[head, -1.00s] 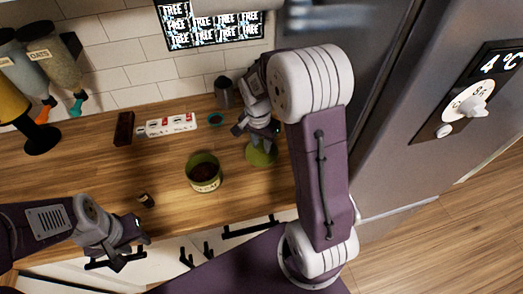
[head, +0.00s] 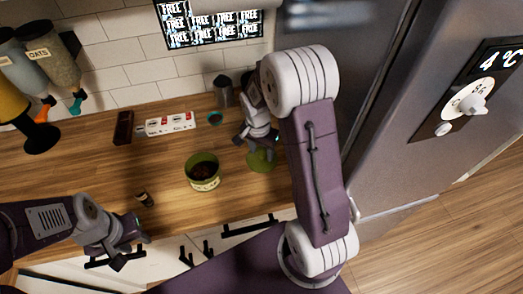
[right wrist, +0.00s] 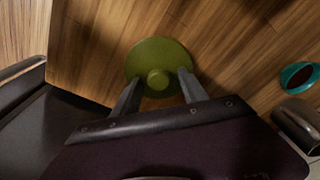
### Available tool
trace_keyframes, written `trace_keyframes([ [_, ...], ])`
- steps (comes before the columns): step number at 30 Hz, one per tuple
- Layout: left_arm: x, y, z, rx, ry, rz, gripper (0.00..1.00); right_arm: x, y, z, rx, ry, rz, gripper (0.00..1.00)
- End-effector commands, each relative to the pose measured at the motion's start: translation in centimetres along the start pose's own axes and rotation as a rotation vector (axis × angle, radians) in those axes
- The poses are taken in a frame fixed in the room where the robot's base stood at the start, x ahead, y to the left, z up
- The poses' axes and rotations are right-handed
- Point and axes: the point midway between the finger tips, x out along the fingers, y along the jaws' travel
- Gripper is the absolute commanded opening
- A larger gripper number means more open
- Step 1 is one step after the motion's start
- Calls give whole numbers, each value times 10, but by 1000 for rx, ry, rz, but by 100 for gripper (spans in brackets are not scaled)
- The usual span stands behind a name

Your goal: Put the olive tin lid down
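The olive tin lid (head: 262,161) is a round green disc on the wooden counter below my right gripper (head: 263,138). In the right wrist view the lid (right wrist: 150,55) lies flat, knob up. My right gripper (right wrist: 159,83) has its two fingers spread on either side of the knob, with gaps to it. The olive tin (head: 203,182) stands open to the left of the lid, with dark contents showing. My left gripper (head: 134,252) is open and empty at the counter's front edge.
A white box with red marks (head: 170,123), a dark brown block (head: 123,127), a teal-rimmed cup (head: 216,118) and a grey canister (head: 223,92) stand at the back. The fridge (head: 400,120) is to the right.

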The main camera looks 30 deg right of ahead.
Motion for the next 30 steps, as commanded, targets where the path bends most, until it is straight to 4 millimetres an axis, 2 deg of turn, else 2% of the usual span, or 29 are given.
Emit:
trace_keyframes([
  [4,-2,0,0,0,0,0,36,-2,0,0,0,0,0,51],
  [7,-4,0,0,0,0,0,36,-12,-1,-1,0,3,-3,51],
  [15,-7,0,-1,0,0,0,36,-82,-1,-2,0,5,-5,51],
  [21,-9,0,-1,0,0,0,36,-116,-1,-1,-1,2,-2,51],
  [28,-9,0,-1,0,0,0,36,-123,1,2,-16,-3,-1,51],
  [30,-9,0,-1,0,0,0,36,-114,6,18,-130,-16,-12,51],
])
